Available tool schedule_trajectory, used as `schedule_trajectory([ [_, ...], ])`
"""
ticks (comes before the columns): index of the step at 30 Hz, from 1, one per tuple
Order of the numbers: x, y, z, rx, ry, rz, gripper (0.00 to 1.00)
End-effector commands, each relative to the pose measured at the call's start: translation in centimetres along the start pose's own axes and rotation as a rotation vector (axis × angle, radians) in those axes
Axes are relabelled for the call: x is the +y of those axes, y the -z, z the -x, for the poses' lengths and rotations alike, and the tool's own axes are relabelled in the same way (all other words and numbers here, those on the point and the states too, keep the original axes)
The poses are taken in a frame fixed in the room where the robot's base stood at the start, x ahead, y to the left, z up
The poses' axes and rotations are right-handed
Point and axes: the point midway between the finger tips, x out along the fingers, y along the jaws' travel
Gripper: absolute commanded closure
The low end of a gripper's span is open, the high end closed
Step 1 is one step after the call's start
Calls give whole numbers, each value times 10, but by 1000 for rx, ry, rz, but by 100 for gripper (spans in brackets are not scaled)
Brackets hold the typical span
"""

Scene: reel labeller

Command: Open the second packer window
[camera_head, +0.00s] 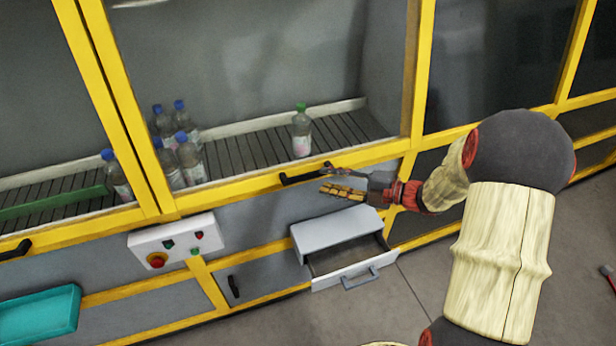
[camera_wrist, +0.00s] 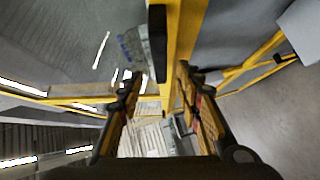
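A large yellow-framed packer window (camera_head: 250,55) fills the middle of the head view, its pane down in front of a conveyor. Its black bar handle (camera_head: 303,177) sits on the lower yellow rail. My gripper (camera_head: 324,178) is just right of that handle, fingers pointing left toward it. The wrist view shows both fingers spread (camera_wrist: 157,72) with nothing clamped between them. The black handle (camera_wrist: 157,38) appears straight ahead, its near end between the fingertips in the picture. I cannot tell whether a finger touches it.
Several bottles (camera_head: 301,130) stand on the conveyor behind the pane. Below the rail are a white control box (camera_head: 178,241) with buttons and a pulled-out drawer (camera_head: 353,273). A teal tray (camera_head: 40,318) is at lower left. Another window handle (camera_head: 15,250) is at far left.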

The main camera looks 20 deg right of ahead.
Motion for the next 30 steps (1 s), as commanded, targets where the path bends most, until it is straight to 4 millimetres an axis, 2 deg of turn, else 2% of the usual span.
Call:
schedule_trajectory([
  [9,-2,1,-49,3,1,5,65],
  [15,-1,1,-68,2,1,4,65],
  [25,0,0,-71,1,2,4,65],
  [30,0,0,-71,1,2,5,74],
])
